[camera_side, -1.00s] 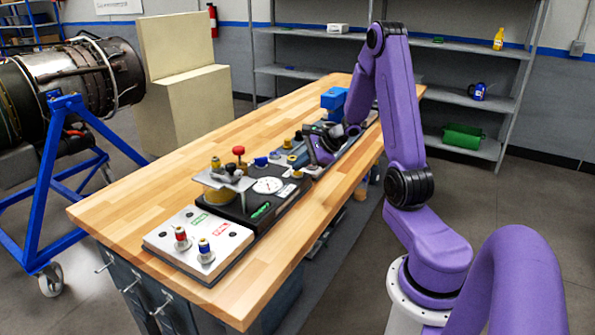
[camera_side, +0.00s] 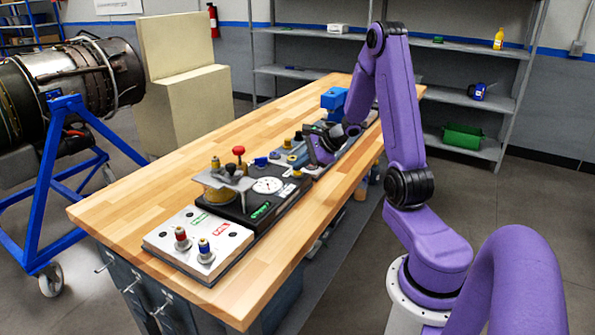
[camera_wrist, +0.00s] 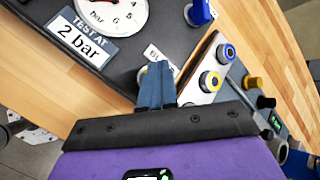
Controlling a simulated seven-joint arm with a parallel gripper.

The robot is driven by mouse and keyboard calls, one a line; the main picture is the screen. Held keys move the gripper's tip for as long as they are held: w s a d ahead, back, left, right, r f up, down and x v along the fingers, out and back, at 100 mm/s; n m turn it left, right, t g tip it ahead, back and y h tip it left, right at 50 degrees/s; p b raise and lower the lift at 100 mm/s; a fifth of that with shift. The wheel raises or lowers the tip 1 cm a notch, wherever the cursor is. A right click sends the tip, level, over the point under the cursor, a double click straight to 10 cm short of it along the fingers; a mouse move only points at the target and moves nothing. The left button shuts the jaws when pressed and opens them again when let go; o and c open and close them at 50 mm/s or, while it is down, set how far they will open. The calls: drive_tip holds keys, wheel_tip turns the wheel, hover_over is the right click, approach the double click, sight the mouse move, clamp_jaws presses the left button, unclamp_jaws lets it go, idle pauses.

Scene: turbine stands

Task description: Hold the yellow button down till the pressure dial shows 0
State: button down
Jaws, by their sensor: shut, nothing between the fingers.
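The white pressure dial (camera_wrist: 112,14) is cut off by the top edge of the wrist view. Its needle reading cannot be made out there, and the dial (camera_side: 267,185) is too small to read in the side view. A "TEST AT 2 bar" plate (camera_wrist: 82,37) sits below it. My gripper (camera_wrist: 158,72) is shut and empty, its fingertips low over the dark panel by a partly covered white label. A sliver of the yellow button (camera_wrist: 142,74) shows beside the fingertips, which hide the rest. I cannot tell whether they touch it or whether it is pressed.
A blue knob (camera_wrist: 201,12) stands beside the dial. A pale plate with ringed fittings (camera_wrist: 210,82) and a yellow-capped part (camera_wrist: 253,83) lie right of the fingers. In the side view, a red knob (camera_side: 239,151) rises behind the dial. The wooden bench (camera_side: 150,185) is clear at left.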

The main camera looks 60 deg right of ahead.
sight(300, 172)
drive_tip(key=shift+r, duration=0.85)
drive_tip(key=shift+r, duration=2.5)
